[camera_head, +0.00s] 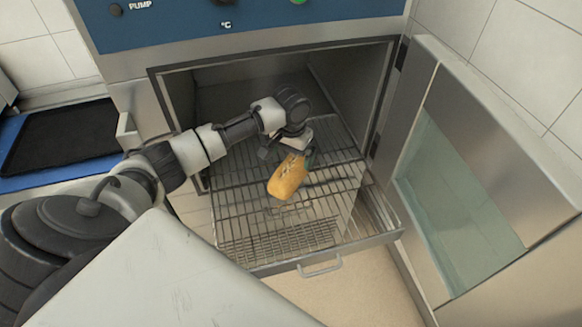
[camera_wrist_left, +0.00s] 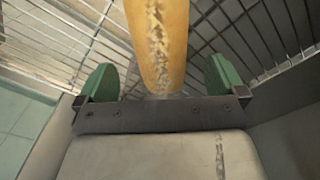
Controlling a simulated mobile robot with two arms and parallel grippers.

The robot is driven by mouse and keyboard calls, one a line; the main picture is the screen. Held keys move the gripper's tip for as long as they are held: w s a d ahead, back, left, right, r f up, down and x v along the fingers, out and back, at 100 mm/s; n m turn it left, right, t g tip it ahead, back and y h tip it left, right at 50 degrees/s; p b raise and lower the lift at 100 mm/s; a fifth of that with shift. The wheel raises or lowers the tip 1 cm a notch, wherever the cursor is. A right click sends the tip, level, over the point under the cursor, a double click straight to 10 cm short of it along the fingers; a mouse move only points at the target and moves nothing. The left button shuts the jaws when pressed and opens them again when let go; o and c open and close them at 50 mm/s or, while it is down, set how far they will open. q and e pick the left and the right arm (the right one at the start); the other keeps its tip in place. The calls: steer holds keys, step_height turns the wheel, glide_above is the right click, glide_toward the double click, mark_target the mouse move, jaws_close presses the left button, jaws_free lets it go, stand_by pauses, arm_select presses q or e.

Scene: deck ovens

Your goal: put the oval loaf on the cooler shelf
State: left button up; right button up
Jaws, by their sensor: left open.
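The oval loaf (camera_head: 287,178) is golden brown with a pale scored top and appears to lie on the wire cooler shelf (camera_head: 235,197), which is partly pulled out. My left gripper (camera_head: 300,152) is at the loaf's far end. In the left wrist view the loaf (camera_wrist_left: 162,40) lies between the two green fingertips of the open gripper (camera_wrist_left: 161,80), with a gap on each side. The wire shelf (camera_wrist_left: 75,40) shows behind the loaf there. My right gripper is not in view.
The cooler door (camera_head: 450,190) stands open on the right. The cabinet's side walls and top edge (camera_head: 270,52) frame the space around my left arm. A lower perforated rack (camera_head: 265,245) shows beneath the shelf. A black tray (camera_head: 62,135) lies on a blue surface at left.

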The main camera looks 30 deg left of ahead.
mark_target(291, 164)
arm_select(q)
steer(key=shift+r, duration=2.4)
steer(key=shift+f, duration=0.1)
